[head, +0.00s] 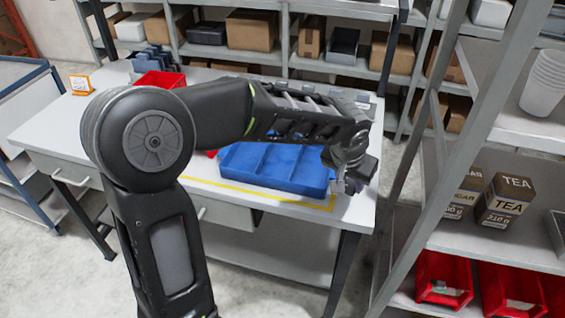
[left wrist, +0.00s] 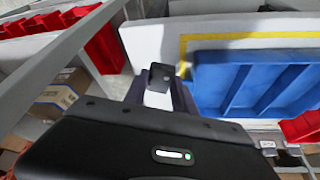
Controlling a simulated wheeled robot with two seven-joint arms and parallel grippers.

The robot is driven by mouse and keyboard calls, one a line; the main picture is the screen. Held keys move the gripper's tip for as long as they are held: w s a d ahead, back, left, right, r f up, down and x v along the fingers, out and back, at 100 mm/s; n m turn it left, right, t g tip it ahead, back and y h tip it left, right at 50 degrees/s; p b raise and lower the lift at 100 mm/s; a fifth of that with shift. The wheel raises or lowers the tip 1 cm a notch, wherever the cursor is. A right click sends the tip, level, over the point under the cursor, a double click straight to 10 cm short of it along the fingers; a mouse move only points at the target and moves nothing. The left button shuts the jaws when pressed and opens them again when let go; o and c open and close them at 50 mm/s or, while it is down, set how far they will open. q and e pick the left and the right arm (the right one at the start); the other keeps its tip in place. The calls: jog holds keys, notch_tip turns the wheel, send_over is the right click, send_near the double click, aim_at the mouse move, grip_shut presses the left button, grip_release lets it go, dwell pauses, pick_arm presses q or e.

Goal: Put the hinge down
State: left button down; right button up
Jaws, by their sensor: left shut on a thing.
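My left gripper (head: 350,182) is over the right end of the white worktable, just beside the right end of the blue compartment tray (head: 262,181). It is shut on a small dark grey piece, which I take to be the hinge (left wrist: 161,73); it shows at the fingertips in the left wrist view. Most of the hinge is hidden by the fingers, and I cannot tell whether it touches the table. The tray also shows on the right of the left wrist view (left wrist: 212,82), with compartments divided by blue walls. My right gripper is not in view.
Yellow tape (head: 212,187) runs along the tray on the table (head: 45,134). Red bins (head: 160,80) and an orange-edged sign (head: 80,84) stand at the back left. A metal rack with tea boxes (head: 505,200) and red bins (head: 443,279) stands close on the right.

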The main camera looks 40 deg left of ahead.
pick_arm(q)
jog(key=w+a+r+n+b, duration=0.2)
jog(key=w+a, duration=0.1)
jog(key=a, duration=0.9)
notch_tip(320, 180, up, 2)
jog(key=n+y, duration=0.1)
jog(key=n, duration=0.1)
send_over(281, 162)
jog(key=s, duration=0.1)
jog(key=shift+s+d, duration=0.2)
jog(key=shift+f+p, duration=0.3)
jog(key=shift+f, duration=2.8)
notch_tip(281, 162, down, 3)
jog(key=shift+r, duration=0.1)
jog(key=shift+f+p, duration=0.3)
jog(key=shift+f, duration=0.2)
